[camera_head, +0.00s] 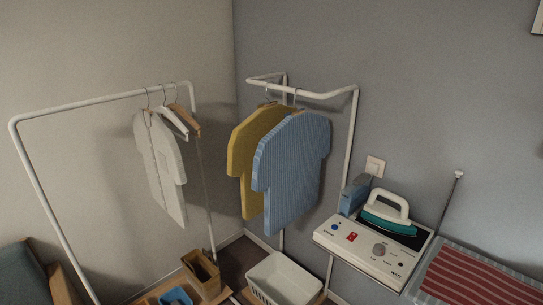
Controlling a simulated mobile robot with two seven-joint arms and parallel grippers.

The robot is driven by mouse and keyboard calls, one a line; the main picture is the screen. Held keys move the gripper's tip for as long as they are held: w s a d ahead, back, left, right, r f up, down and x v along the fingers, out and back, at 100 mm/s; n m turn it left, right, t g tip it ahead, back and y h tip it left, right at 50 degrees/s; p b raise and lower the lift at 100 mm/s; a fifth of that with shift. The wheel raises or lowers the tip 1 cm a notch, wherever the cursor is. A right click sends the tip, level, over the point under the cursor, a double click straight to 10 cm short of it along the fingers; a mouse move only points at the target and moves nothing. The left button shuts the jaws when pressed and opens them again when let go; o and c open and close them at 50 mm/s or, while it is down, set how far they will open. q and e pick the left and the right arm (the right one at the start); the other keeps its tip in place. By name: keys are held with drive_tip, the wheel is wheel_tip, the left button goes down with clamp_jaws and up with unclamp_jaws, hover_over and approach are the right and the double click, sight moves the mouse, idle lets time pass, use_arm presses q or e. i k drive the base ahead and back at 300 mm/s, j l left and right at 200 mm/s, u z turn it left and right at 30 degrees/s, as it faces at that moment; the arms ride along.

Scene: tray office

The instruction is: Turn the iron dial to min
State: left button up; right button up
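The iron station (365,252) is a cream-coloured box at the lower right, against the grey wall. A white and teal iron (388,212) rests on its dark top. On the sloping front panel is a round grey dial (379,249), with small dark markings around it. The markings are too small to read, so I cannot tell where the dial points. A red switch (351,237) and a blue button (334,228) sit left of the dial. Neither of my grippers is in view.
A blue box (353,194) stands behind the station, below a wall socket (375,166). A red-striped cloth (475,280) lies on the board at right. A white basket (281,279) stands left of the station. Shirts hang on white rails. The space before the panel looks clear.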

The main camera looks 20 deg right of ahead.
sight(378, 249)
drive_tip(key=z, duration=1.55)
